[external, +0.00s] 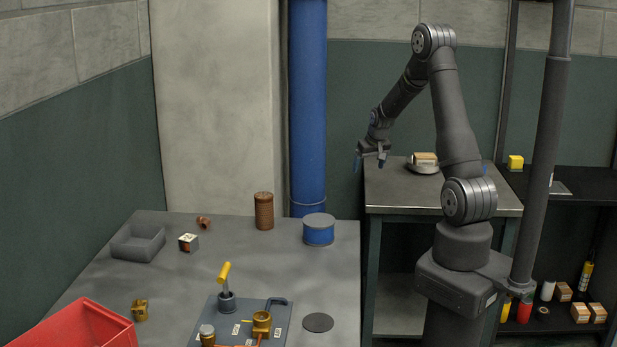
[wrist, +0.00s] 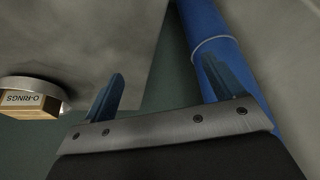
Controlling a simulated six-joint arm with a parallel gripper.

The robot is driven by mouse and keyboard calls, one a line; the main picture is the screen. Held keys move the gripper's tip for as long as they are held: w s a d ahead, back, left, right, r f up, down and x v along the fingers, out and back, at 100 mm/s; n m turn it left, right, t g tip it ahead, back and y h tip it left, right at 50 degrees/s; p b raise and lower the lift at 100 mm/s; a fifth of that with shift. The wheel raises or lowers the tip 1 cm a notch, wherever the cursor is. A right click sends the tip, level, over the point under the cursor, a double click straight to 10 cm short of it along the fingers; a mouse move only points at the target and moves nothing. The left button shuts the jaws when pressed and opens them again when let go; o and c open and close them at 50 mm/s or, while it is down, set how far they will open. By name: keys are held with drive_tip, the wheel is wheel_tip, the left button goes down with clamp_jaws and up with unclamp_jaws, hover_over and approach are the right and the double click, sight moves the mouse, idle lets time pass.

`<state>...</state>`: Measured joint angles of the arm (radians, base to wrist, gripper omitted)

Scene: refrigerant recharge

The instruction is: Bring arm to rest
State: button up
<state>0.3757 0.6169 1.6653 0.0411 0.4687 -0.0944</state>
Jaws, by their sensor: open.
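My gripper (external: 371,160) hangs at the end of my raised, bent arm, above the left edge of the metal side table (external: 440,192) at the back. In the wrist view my gripper (wrist: 165,90) shows two blue fingers spread wide apart with nothing between them. The fingers are clear of any object.
A box marked O-RINGS (wrist: 32,103) rests on a round dish (external: 424,168) on the side table. A blue pipe (external: 308,110) stands left of my gripper. The grey workbench (external: 180,290) holds a red bin (external: 85,325), a valve board (external: 230,318) and a blue spool (external: 318,233).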

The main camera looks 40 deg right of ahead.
drive_tip(key=a+f+n+y, duration=0.1)
drive_tip(key=a+f+n, duration=0.1)
drive_tip(key=a, duration=1.5)
drive_tip(key=shift+w+f+n, duration=0.2)
drive_tip(key=shift+f+n, duration=0.2)
drive_tip(key=shift+f, duration=0.25)
drive_tip(key=shift+o, duration=0.2)
